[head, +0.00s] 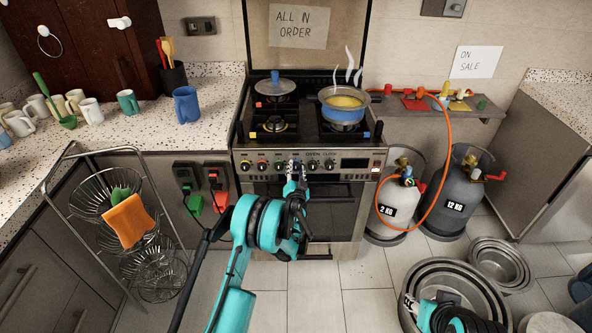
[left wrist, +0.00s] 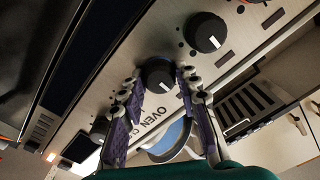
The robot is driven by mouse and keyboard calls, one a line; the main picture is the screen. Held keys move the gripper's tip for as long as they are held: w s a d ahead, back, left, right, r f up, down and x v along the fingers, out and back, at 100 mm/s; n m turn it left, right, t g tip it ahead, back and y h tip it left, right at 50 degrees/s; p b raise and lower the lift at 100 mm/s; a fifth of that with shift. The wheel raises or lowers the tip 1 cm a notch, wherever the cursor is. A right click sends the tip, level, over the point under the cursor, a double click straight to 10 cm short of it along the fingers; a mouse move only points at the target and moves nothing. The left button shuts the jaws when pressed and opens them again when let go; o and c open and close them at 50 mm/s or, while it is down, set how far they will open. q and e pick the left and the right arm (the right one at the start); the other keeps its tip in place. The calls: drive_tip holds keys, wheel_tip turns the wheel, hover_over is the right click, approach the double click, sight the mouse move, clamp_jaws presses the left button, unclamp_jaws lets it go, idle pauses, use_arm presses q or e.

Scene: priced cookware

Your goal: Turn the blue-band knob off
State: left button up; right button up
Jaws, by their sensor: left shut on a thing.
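The stove's control panel (head: 342,163) carries a row of dark knobs in the head view. My left gripper (head: 293,170) reaches the middle of this row and covers the knob there. In the left wrist view, my left gripper's purple-padded fingers (left wrist: 158,82) are shut on a black knob (left wrist: 157,72), one on each side. Its white mark points toward the panel's lettering. I cannot make out a blue band on it. A neighbouring black knob (left wrist: 205,32) has a similar mark direction. My right gripper (head: 411,302) is low at the right, over a large pot; its jaws are unclear.
A wire rack (head: 90,200) is at left. Large pots (head: 452,272) occupy the floor at right.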

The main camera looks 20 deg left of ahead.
idle(0.5)
use_arm(q)
drive_tip(key=o, duration=0.9)
drive_tip(key=shift+s, duration=0.15)
drive_tip(key=v, duration=0.7)
drive_tip(key=shift+s, duration=0.2)
drive_tip(key=shift+d, duration=0.1)
